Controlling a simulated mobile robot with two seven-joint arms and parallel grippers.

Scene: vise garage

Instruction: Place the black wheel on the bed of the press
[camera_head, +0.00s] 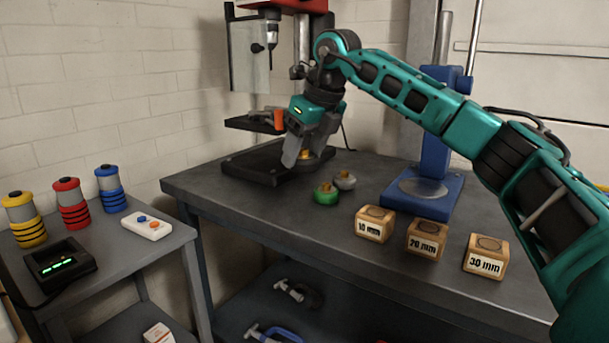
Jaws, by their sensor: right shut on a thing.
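My right gripper (297,158) points down at the back of the table, beside the black base of the red machine. It is shut on the black wheel (323,155), a dark disc with a brass-coloured hub, mostly hidden behind the fingers. I cannot tell whether the wheel touches the table. The blue press (435,155) stands to the right, with a round grey plate on its blue bed (398,197). The bed is bare. A green wheel (326,193) and a grey wheel (345,180) lie between gripper and press. My left gripper is not in view.
Three wooden blocks marked 10 (374,224), 20 (427,240) and 30 mm (486,257) line the table front. The red drill press (300,40) stands behind the gripper. A side table (100,285) at left holds coloured spools and a black device.

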